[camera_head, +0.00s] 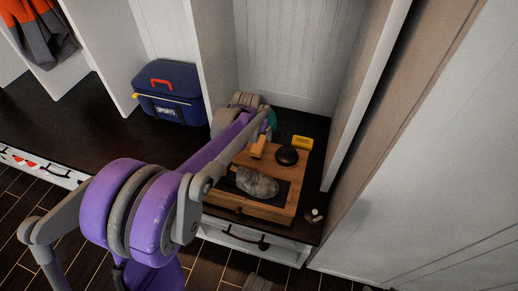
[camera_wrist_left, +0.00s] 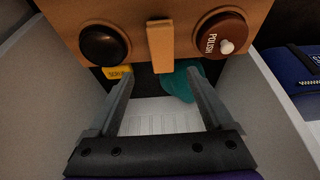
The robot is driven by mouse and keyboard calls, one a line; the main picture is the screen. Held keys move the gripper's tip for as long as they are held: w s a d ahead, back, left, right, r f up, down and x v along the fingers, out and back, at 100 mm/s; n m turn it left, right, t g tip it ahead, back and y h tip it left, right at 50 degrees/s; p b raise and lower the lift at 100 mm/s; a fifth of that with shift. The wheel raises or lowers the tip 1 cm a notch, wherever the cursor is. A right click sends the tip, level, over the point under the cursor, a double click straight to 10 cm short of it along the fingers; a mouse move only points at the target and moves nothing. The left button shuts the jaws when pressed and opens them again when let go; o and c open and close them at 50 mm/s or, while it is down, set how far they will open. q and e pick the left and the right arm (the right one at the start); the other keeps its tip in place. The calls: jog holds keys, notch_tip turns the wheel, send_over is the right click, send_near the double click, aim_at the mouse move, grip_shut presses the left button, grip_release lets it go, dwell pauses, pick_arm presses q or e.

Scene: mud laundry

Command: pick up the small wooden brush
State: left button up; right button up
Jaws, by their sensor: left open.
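The small wooden brush, a light tan block, shows in the left wrist view (camera_wrist_left: 161,46) and in the head view (camera_head: 258,147). It lies on the wooden box (camera_head: 282,207), between a black round tin (camera_wrist_left: 103,45) and a brown polish tin (camera_wrist_left: 222,34). My left gripper (camera_wrist_left: 160,75) is open and empty. Its fingertips are just short of the brush, one to each side of its line; none touches it visibly. In the head view my arm hides the gripper and the polish tin. My right gripper is not in view.
A blue bag (camera_head: 168,94) stands on the dark bench at left. White partitions (camera_head: 362,95) close in the cubby.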

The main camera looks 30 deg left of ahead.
aim_at(258, 144)
pick_arm(q)
jog(key=x, duration=0.3)
jog(key=shift+w+f+b, duration=0.1)
jog(key=shift+f+b, duration=0.25)
jog(key=shift+s+a+b+x, duration=0.15)
jog(key=shift+b+x, duration=0.25)
jog(key=shift+x, duration=0.85)
jog(key=shift+s+a+b+x, duration=0.15)
jog(key=shift+b+x, duration=0.2)
jog(key=shift+x, duration=0.95)
jog(key=shift+d+f, duration=0.1)
jog(key=shift+f, duration=0.2)
grip_shut()
